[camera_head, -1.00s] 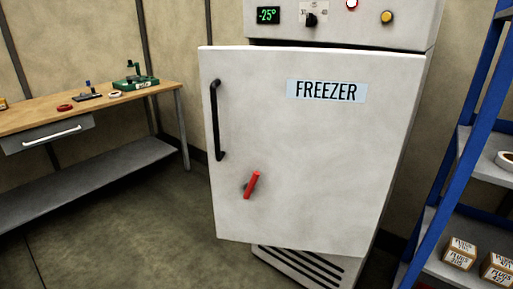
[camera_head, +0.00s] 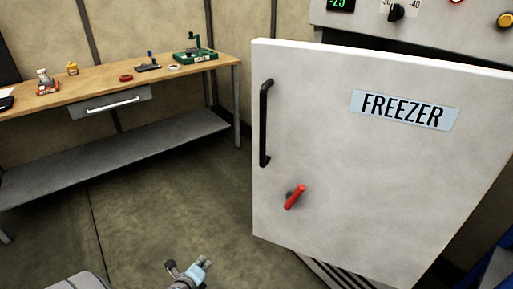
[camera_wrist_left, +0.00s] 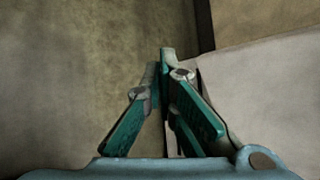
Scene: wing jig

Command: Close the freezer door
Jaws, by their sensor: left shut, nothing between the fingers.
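The white freezer door (camera_head: 370,185) stands partly open in the head view, its left edge swung out from the cabinet (camera_head: 425,38). It has a black vertical handle (camera_head: 265,122), a red lever (camera_head: 295,198) and a FREEZER label (camera_head: 405,110). My left gripper (camera_head: 200,268) is low in the picture, left of and below the door, apart from the handle and lever. In the left wrist view its green fingers (camera_wrist_left: 167,58) are together and empty. A pale surface, apparently the door, lies to their right; contact cannot be told. My right gripper is not in view.
A wooden workbench (camera_head: 100,82) with a drawer, lower shelf and small tools stands at the back left. Open floor (camera_head: 150,215) lies between it and the freezer. A blue rack (camera_head: 500,255) edges in at the lower right.

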